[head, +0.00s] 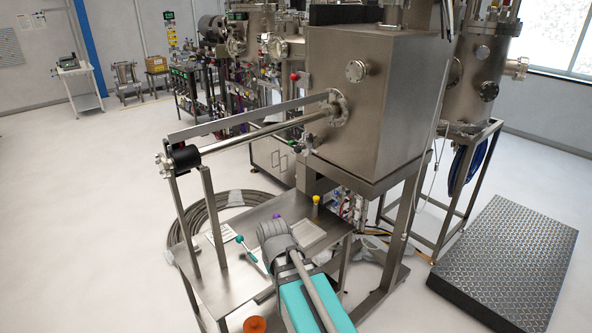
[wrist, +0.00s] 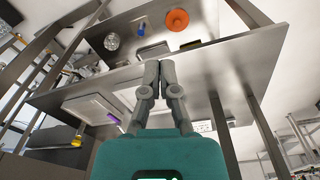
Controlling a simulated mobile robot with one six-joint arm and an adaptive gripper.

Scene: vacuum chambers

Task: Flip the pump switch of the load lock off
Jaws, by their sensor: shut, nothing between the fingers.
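A large steel box chamber (head: 375,95) stands on a frame right of centre in the head view. A long steel transfer tube (head: 255,135) runs from it to the left. I cannot tell which chamber is the load lock, and I cannot make out its pump switch in either view. My gripper (wrist: 158,66) is shut and empty in the wrist view, its grey fingers together over the steel bench. In the head view my arm reaches in over the bench from the bottom, and the fingertips cannot be made out.
A patterned dark platform (head: 510,255) lies at right. Racks with panels (head: 183,80) stand behind. Floor at left is clear.

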